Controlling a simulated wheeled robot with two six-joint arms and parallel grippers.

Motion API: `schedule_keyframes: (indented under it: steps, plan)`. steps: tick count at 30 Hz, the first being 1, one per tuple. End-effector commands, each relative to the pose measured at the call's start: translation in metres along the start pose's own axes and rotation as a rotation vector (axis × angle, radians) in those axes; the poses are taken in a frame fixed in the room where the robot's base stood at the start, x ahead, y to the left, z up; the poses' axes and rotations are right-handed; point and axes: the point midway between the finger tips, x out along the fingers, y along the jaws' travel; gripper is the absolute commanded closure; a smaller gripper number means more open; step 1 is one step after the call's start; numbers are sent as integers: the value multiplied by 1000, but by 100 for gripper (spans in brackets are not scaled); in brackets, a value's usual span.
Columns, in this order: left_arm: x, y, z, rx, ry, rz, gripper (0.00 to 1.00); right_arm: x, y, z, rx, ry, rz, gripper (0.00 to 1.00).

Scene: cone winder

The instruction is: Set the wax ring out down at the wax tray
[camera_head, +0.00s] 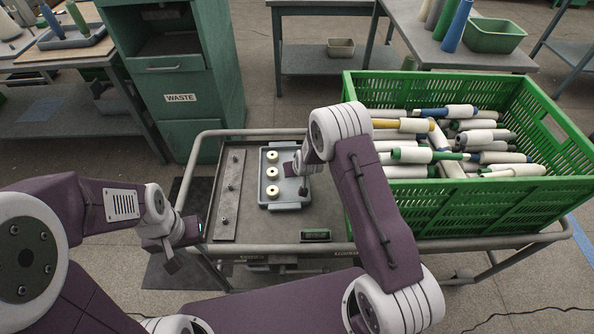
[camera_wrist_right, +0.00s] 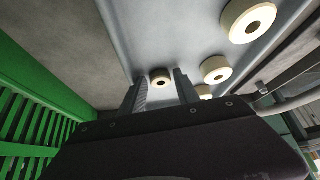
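The wax tray (camera_head: 291,205) is a shallow blue-grey tray on the cart top. Three cream wax rings, one of them the middle ring (camera_head: 272,173), lie in a row along its left side. In the right wrist view, the row shows at the right, with the nearest ring (camera_wrist_right: 248,20) largest. A separate wax ring (camera_wrist_right: 160,78) appears between the fingertips of my right gripper (camera_wrist_right: 160,88), with gaps on both sides. The right gripper is open, low over the tray's right side. The head view hides that ring. My left gripper (camera_head: 174,252) hangs off the cart's left end, apart from the tray; its finger opening is unclear.
A green crate (camera_head: 450,215) full of yarn cones stands on the cart right of the tray. A dark plate with pegs (camera_head: 229,195) lies left of it. A small display (camera_head: 315,235) sits at the cart's front. A green waste cabinet (camera_head: 180,85) stands behind.

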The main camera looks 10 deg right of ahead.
Motion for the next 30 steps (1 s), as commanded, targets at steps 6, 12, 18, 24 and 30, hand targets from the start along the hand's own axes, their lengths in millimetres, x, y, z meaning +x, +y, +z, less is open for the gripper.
schedule_keyframes:
  steps: [6,12,18,24,30]
  plan:
    - [-6,0,-1,0,0,0,64,-13,0,-4,0,1,0,62]
    - [-18,0,-2,0,0,0,64,-56,0,-5,0,2,0,62]
    - [-29,0,-3,0,0,0,64,-103,0,-4,0,2,0,62]
    - [-32,1,-3,0,0,0,64,-122,0,-2,0,1,0,62]
    - [-32,1,-3,0,0,0,64,-123,0,-2,0,0,0,62]
